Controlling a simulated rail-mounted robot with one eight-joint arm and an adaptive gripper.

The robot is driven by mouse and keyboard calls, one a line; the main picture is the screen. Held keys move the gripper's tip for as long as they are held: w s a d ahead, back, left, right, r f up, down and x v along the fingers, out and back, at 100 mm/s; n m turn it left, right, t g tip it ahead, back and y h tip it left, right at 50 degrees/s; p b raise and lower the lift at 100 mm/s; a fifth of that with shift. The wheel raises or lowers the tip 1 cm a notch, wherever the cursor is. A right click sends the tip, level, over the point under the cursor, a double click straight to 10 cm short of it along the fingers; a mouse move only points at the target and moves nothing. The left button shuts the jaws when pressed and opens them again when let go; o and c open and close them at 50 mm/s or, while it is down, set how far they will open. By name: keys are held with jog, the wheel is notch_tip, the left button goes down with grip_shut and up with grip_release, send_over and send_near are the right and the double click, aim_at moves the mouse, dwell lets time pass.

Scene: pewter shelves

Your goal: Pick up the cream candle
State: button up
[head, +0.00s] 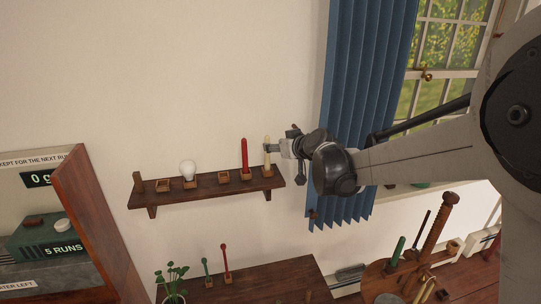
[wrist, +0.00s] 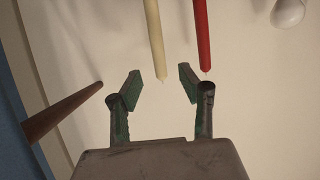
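The cream candle (head: 267,158) stands upright in a small wooden holder near the right end of the wall shelf (head: 205,192). In the wrist view the cream candle (wrist: 153,40) runs down from the top edge, and its tapered tip shows in the gap between the fingertips. My gripper (wrist: 160,82) is open and holds nothing. In the head view my gripper (head: 271,148) reaches in from the right at the candle's upper part. I cannot tell whether a finger touches the candle.
A red candle (head: 245,156) stands close left of the cream one; it also shows in the wrist view (wrist: 202,35). A white bulb (head: 188,168) and small wooden holders share the shelf. A blue curtain (head: 350,90) hangs at right. A table with thin sticks stands below.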

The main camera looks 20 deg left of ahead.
aim_at(268, 141)
jog(key=x, duration=0.3)
jog(key=r+p+x, duration=0.1)
jog(key=x, duration=0.1)
jog(key=shift+w+a+f, duration=0.1)
jog(key=shift+w+a, duration=0.1)
jog(key=shift+w, duration=0.05)
jog(key=shift+w+a+f, duration=0.3)
jog(key=shift+w+a, duration=0.05)
jog(key=shift+a, duration=0.05)
grip_shut()
